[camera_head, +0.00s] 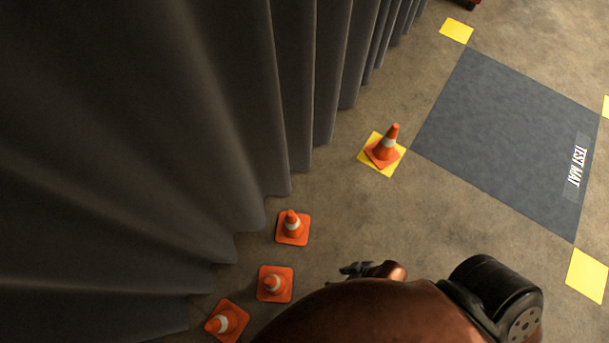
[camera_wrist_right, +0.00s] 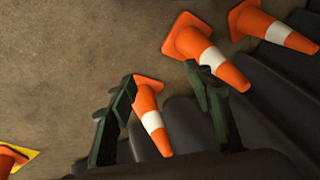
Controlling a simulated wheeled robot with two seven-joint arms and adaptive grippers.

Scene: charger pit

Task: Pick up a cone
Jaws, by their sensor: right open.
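Three orange cones with white bands stand in a row beside the curtain in the head view: an upper one (camera_head: 292,226), a middle one (camera_head: 273,283) and a lower one (camera_head: 226,322). Another cone (camera_head: 385,146) stands on a yellow floor square. My right gripper (camera_head: 354,270) is open and empty, right of the row. In the right wrist view, the upper cone (camera_wrist_right: 151,120) appears between the open fingers (camera_wrist_right: 163,80), tip pointing down in the picture; I see no contact. The middle cone (camera_wrist_right: 205,50) and the lower cone (camera_wrist_right: 272,28) show to the right. My left gripper is out of view.
A dark pleated curtain (camera_head: 160,110) hangs close along the left side of the row. A grey test mat (camera_head: 510,135) lies on the floor at right, with yellow squares (camera_head: 457,30) at its corners.

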